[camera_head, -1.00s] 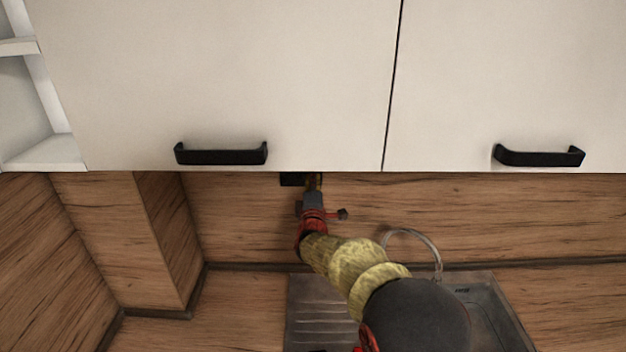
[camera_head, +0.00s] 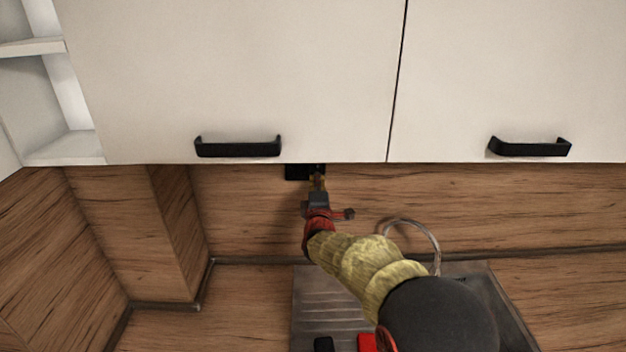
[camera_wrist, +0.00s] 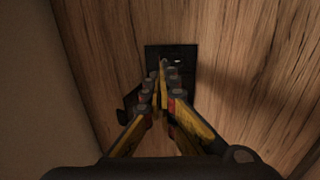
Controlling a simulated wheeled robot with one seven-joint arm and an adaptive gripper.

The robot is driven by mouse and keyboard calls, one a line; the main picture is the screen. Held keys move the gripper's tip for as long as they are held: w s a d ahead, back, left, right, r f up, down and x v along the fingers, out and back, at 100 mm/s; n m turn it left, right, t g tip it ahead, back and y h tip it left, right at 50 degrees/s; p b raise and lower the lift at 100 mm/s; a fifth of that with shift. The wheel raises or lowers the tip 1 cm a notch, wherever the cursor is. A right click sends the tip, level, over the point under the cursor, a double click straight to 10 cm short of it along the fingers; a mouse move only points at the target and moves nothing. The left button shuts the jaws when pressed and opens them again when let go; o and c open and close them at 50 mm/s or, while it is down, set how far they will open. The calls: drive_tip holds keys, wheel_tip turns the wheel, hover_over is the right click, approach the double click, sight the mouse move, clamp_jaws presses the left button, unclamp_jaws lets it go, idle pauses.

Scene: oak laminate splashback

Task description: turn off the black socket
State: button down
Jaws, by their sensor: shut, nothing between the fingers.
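The black socket (camera_head: 297,172) is on the wood splashback, just under the white upper cabinets. Its top edge is cut off by the cabinet bottom in the head view. In the wrist view the socket (camera_wrist: 184,55) is a dark plate straight ahead, and my fingers cover its lower middle. My gripper (camera_head: 318,174) is shut and empty, with its tips at the right part of the socket in the head view. In the wrist view the closed fingertips (camera_wrist: 163,66) overlap the plate. I cannot tell whether they touch it. The switch's position is too dark to tell.
White cabinets with black handles (camera_head: 238,147) hang right above the socket. A metal sink (camera_head: 312,290) with a curved faucet (camera_head: 428,234) lies below, beside my arm. A wooden pillar (camera_head: 130,235) stands to the left. Bare splashback (camera_head: 530,210) extends to the right.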

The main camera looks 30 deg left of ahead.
drive_tip(key=v, duration=0.7)
drive_tip(key=shift+s+d+r, duration=0.3)
drive_tip(key=shift+r, duration=0.15)
